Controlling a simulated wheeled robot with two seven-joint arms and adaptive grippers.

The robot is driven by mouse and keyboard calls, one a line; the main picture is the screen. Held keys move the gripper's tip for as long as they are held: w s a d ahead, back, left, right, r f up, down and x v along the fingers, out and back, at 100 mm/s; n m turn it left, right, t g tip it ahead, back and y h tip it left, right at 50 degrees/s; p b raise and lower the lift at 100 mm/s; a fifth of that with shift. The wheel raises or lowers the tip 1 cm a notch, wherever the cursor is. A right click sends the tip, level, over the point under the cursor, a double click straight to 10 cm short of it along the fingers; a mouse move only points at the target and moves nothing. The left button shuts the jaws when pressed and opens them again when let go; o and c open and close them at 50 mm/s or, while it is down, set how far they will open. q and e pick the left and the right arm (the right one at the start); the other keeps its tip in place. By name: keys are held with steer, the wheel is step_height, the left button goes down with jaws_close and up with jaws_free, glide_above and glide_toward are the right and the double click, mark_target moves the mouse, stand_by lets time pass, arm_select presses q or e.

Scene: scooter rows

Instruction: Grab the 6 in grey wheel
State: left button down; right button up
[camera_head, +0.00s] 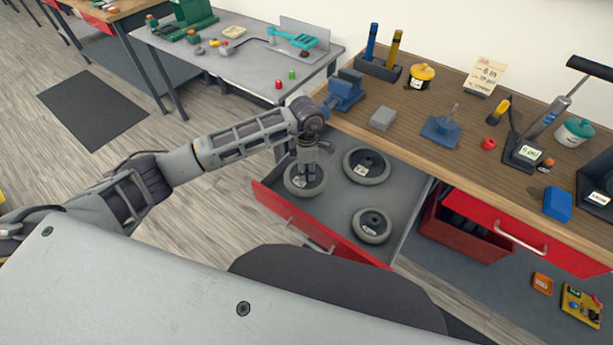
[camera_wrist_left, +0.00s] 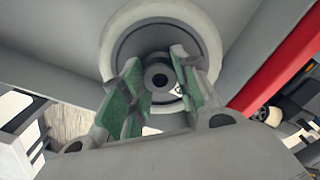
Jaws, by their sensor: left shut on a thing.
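An open red-fronted drawer (camera_head: 278,205) holds three grey wheels with dark hubs and small labels too small to read. My left gripper (camera_head: 307,172) reaches down into it from above and is shut on the wheel at the drawer's left (camera_head: 296,189). In the left wrist view, my left gripper's green-padded fingers (camera_wrist_left: 156,78) stand either side of the dark hub of that wheel (camera_wrist_left: 128,35). A second wheel (camera_head: 366,165) lies flat at the back, and a smaller third wheel (camera_head: 372,226) lies near the front. My right gripper is out of view.
The wooden workbench (camera_head: 400,120) above the drawer carries a blue vise (camera_head: 346,90), a grey block (camera_head: 383,118), a pump (camera_head: 545,120) and a note card (camera_head: 485,75). A second red drawer (camera_head: 500,225) is open at right. A grey table (camera_head: 245,70) stands behind.

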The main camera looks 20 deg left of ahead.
arm_select(q)
steer(key=shift+r, duration=2.2)
